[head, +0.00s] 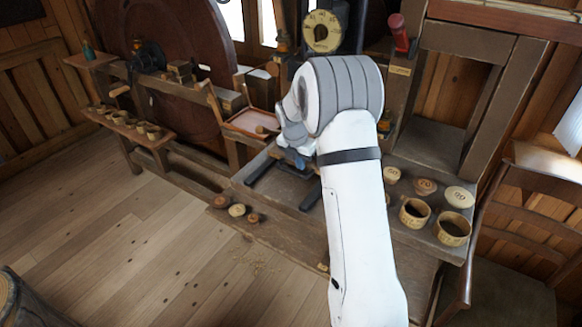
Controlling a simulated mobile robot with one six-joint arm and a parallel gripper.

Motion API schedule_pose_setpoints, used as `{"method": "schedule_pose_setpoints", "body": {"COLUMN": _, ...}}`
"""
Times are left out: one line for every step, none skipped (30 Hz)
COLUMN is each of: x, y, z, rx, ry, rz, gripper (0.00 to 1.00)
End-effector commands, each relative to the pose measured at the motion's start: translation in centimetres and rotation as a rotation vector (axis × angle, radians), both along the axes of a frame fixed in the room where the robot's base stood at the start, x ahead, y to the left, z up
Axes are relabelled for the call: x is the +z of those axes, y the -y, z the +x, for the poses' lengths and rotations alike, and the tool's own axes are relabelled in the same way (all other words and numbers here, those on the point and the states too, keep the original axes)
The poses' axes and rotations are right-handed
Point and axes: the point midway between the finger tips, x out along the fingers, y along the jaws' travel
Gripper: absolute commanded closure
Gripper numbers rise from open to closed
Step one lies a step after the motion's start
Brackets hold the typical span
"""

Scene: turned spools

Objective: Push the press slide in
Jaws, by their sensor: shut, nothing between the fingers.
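My white and grey arm reaches up the middle of the head view and bends over the bench. My gripper (284,140) is at its far end, small and partly covered by the wrist; it is shut and empty. Just below it is a small blue part (297,160) between two dark rails (260,168) on the bench, which looks like the press slide. My arm hides much of it. I cannot tell whether the gripper touches it, or how far in the slide sits.
Round cups (415,212) and numbered discs (425,186) stand on the bench to the right of my arm. A pinkish tray (252,122) lies to the left of the gripper. Several small turned pieces (237,210) lie on the low front ledge. A wooden chair (530,220) stands at right.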

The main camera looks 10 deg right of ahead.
Motion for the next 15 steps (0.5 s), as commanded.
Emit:
{"method": "schedule_pose_setpoints", "body": {"x": 0.1, "y": 0.3, "z": 0.5, "rx": 0.002, "ry": 0.000, "rz": 0.000, "gripper": 1.00}}
{"method": "schedule_pose_setpoints", "body": {"x": 0.1, "y": 0.4, "z": 0.7, "rx": 0.005, "ry": -0.001, "rz": 0.001, "gripper": 1.00}}
{"method": "schedule_pose_setpoints", "body": {"x": 0.1, "y": 0.4, "z": 0.9, "rx": 0.007, "ry": -0.001, "rz": 0.000, "gripper": 1.00}}
{"method": "schedule_pose_setpoints", "body": {"x": 0.1, "y": 0.5, "z": 1.0, "rx": 0.009, "ry": 0.000, "rz": 0.000, "gripper": 1.00}}
{"method": "schedule_pose_setpoints", "body": {"x": 0.1, "y": 0.5, "z": 1.2, "rx": 0.010, "ry": 0.000, "rz": 0.000, "gripper": 1.00}}
{"method": "schedule_pose_setpoints", "body": {"x": 0.0, "y": 0.5, "z": 1.3, "rx": 0.012, "ry": 0.000, "rz": 0.000, "gripper": 1.00}}
{"method": "schedule_pose_setpoints", "body": {"x": 0.0, "y": 0.5, "z": 1.4, "rx": 0.014, "ry": 0.001, "rz": 0.000, "gripper": 1.00}}
{"method": "schedule_pose_setpoints", "body": {"x": 0.0, "y": 0.5, "z": 1.5, "rx": 0.015, "ry": 0.000, "rz": 0.000, "gripper": 1.00}}
{"method": "schedule_pose_setpoints", "body": {"x": 0.0, "y": 0.5, "z": 1.6, "rx": 0.016, "ry": 0.000, "rz": 0.000, "gripper": 1.00}}
{"method": "schedule_pose_setpoints", "body": {"x": 0.0, "y": 0.5, "z": 1.6, "rx": 0.018, "ry": 0.001, "rz": 0.000, "gripper": 1.00}}
{"method": "schedule_pose_setpoints", "body": {"x": 0.0, "y": 0.5, "z": 1.6, "rx": 0.018, "ry": 0.001, "rz": 0.000, "gripper": 1.00}}
{"method": "schedule_pose_setpoints", "body": {"x": 0.0, "y": 0.5, "z": 1.7, "rx": 0.019, "ry": 0.002, "rz": 0.000, "gripper": 1.00}}
{"method": "schedule_pose_setpoints", "body": {"x": 0.0, "y": 0.4, "z": 1.7, "rx": 0.020, "ry": 0.002, "rz": -0.001, "gripper": 1.00}}
{"method": "schedule_pose_setpoints", "body": {"x": 0.0, "y": 0.4, "z": 1.7, "rx": 0.020, "ry": 0.003, "rz": -0.001, "gripper": 1.00}}
{"method": "schedule_pose_setpoints", "body": {"x": 0.0, "y": 0.4, "z": 1.7, "rx": 0.020, "ry": 0.004, "rz": -0.001, "gripper": 1.00}}
